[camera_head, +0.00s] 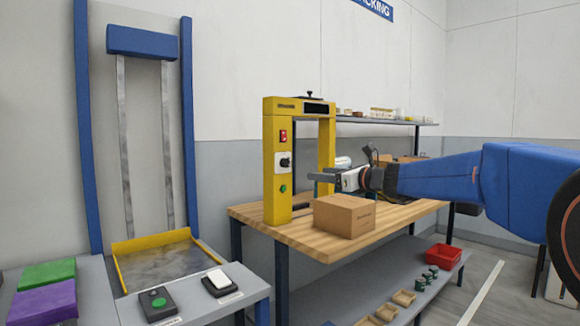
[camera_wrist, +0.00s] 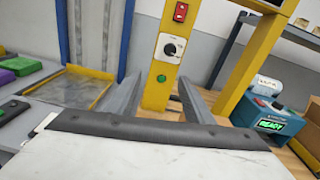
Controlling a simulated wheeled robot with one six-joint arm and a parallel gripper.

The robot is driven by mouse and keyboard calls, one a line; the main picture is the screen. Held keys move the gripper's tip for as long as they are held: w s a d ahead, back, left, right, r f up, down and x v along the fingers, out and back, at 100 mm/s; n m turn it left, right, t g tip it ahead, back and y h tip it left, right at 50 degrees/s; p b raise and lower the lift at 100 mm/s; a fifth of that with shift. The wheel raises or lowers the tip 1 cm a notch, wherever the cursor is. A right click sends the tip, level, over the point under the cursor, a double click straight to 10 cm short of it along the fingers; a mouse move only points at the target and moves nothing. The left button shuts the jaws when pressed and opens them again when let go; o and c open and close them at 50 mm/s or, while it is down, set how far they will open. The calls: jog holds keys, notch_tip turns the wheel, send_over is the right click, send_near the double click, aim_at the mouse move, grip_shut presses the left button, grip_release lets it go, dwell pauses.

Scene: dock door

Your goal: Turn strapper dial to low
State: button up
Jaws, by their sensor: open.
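The yellow strapper (camera_head: 277,206) is an arch standing on the wooden table. Its dial (camera_head: 285,162), a black knob on a white plate, is on the front of the left post. In the wrist view the dial (camera_wrist: 170,48) shows a pale mark, but its exact setting is too small to read. My gripper (camera_head: 313,177) is to the right of the dial in the head view, apart from it. In the wrist view my gripper (camera_wrist: 160,90) is open and empty, its fingers on either side of the yellow post's lower part, below the dial.
A red switch (camera_wrist: 180,12) is above the dial and a green button (camera_wrist: 161,78) below it. A cardboard box (camera_head: 344,215) sits on the table (camera_head: 275,229) below my arm. A teal device (camera_wrist: 270,122) reading READY stands at the right. A grey side bench (camera_head: 100,290) is at the left.

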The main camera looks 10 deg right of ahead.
jog(key=w+r+m, duration=0.1)
jog(key=w, duration=0.1)
send_near(287, 164)
jog(key=shift+t, duration=0.4)
jog(key=x, duration=0.8)
jog(key=shift+w+a+f, duration=0.1)
jog(key=shift+a+f, duration=0.1)
jog(key=shift+f, duration=0.1)
jog(key=shift+c, duration=0.5)
jog(key=c, duration=0.9)
